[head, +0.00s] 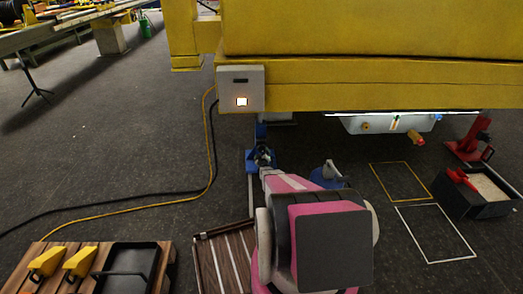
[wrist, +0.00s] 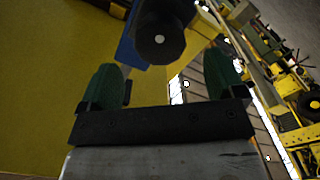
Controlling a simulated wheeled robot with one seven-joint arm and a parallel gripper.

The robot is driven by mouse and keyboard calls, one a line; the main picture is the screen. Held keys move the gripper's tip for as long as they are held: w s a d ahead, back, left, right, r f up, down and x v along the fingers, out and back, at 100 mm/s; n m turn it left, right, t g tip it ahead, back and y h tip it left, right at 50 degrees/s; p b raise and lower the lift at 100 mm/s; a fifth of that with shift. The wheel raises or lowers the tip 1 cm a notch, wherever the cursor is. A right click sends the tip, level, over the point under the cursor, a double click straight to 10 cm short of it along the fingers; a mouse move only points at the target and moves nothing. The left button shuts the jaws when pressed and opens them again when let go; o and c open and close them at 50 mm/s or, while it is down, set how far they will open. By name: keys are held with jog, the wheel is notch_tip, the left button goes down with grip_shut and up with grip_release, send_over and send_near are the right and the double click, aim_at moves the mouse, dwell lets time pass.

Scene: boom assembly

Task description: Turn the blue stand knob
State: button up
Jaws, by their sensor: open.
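The blue stand (head: 251,161) is under the yellow beam, just beyond my pink and grey arm in the head view. Its details there are small and partly hidden by the end of my arm. In the wrist view a dark, many-sided knob (wrist: 160,40) with a pale centre spot sits on a blue body (wrist: 128,48). My gripper (wrist: 162,80) is open, with its green fingers spread wide. The knob appears above the gap between the fingertips, and the fingers do not grip it. I cannot tell the exact distance to it.
A white switch box (head: 240,89) hangs on the yellow beam (head: 380,85). A second blue object (head: 328,172) stands right of the stand. A black bin (head: 475,203) and red stand (head: 472,145) are at right. Cables (head: 208,150) cross the floor at left, which is otherwise mostly clear.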

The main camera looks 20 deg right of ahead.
aim_at(262, 150)
jog(key=x, duration=0.6)
jog(key=shift+f, duration=0.1)
jog(key=c, duration=0.9)
jog(key=shift+c, duration=0.2)
jog(key=shift+m, duration=0.3)
